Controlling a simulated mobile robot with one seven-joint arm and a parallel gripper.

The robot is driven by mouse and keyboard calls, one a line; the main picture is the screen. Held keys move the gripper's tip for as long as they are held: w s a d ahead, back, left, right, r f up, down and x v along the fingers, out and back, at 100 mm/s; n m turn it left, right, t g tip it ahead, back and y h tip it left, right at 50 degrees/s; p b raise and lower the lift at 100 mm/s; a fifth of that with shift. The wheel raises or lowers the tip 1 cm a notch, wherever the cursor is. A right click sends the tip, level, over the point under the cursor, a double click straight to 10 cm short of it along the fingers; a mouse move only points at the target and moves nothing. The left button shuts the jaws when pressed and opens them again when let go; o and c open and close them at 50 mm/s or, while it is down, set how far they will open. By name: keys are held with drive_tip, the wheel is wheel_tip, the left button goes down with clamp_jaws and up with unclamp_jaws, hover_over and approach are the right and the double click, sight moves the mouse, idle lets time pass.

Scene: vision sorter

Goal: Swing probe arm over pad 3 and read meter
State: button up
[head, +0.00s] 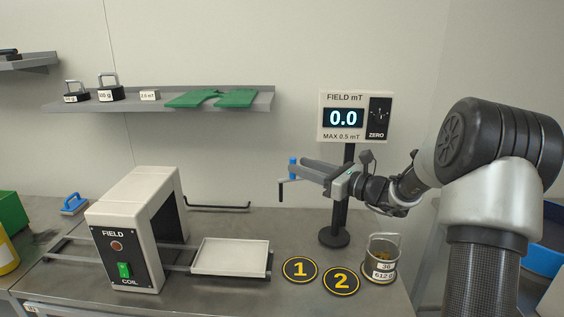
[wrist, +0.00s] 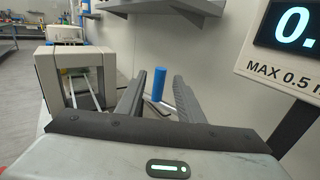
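The field meter (head: 327,133) stands on a black post (head: 338,222) and its display reads 0.0; the label says MAX 0.5 mT. Part of it shows in the wrist view (wrist: 266,72). A thin dark bar with a hanging tip (head: 281,192), apparently the probe arm, reaches left from near the post. A blue upright handle (head: 292,167) stands near its end and shows in the wrist view (wrist: 158,84). My gripper (head: 298,170) is open; the handle appears between its fingertips with gaps on both sides.
The white field coil box (head: 125,240), with a red lamp and green switch, stands left on rails. A white tray (head: 232,256) sits right of it. A metal can (head: 381,258) stands beside pad 2. A wall shelf (head: 160,101) holds weights and green pieces.

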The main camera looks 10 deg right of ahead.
drive_tip(key=x, duration=0.8)
drive_tip(key=shift+c, duration=0.4)
clamp_jaws()
